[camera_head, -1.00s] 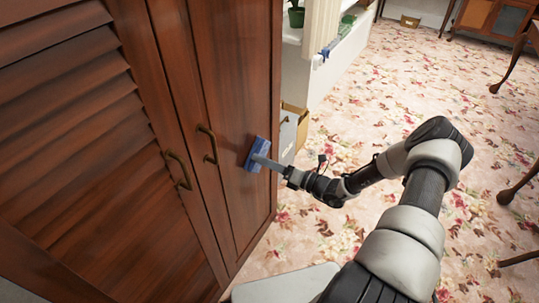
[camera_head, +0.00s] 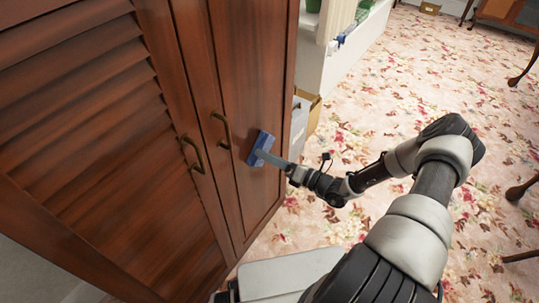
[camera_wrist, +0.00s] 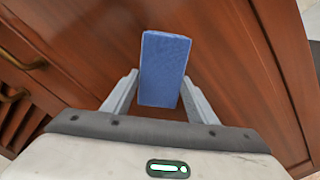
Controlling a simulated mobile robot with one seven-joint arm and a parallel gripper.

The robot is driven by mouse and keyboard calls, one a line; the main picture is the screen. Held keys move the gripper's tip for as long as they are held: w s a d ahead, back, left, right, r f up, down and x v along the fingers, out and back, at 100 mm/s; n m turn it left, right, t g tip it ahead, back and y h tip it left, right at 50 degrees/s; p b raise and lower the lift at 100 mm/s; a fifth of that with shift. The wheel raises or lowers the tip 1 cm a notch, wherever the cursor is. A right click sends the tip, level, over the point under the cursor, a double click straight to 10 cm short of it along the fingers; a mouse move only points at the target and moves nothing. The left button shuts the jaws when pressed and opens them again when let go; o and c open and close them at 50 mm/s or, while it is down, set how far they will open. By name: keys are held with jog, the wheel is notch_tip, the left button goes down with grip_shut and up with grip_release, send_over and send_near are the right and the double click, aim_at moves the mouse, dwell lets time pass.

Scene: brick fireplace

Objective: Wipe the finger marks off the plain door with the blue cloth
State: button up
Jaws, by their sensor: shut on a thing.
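The plain wooden door (camera_head: 260,95) stands right of the louvred door in the head view and fills much of the wrist view (camera_wrist: 230,60). The blue cloth (camera_head: 261,148) is a folded block against or very near the plain door, right of its brass handle. My gripper (camera_head: 277,159) is shut on the blue cloth, which sticks out between the two fingers in the wrist view (camera_wrist: 164,68). I cannot make out finger marks on the visible door surface. The part behind the cloth is hidden.
The louvred door (camera_head: 90,120) with a brass handle (camera_head: 193,154) is at the left. A cardboard box (camera_head: 314,112) stands behind the cabinet. Flowered carpet (camera_head: 360,140) lies open to the right, with furniture legs at the far right edge.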

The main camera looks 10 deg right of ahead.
jog(key=shift+s+a, duration=0.1)
jog(key=v, duration=0.6)
jog(key=shift+p, duration=0.35)
jog(key=shift+d, duration=0.25)
jog(key=shift+v, duration=1.4)
jog(key=shift+r, duration=0.1)
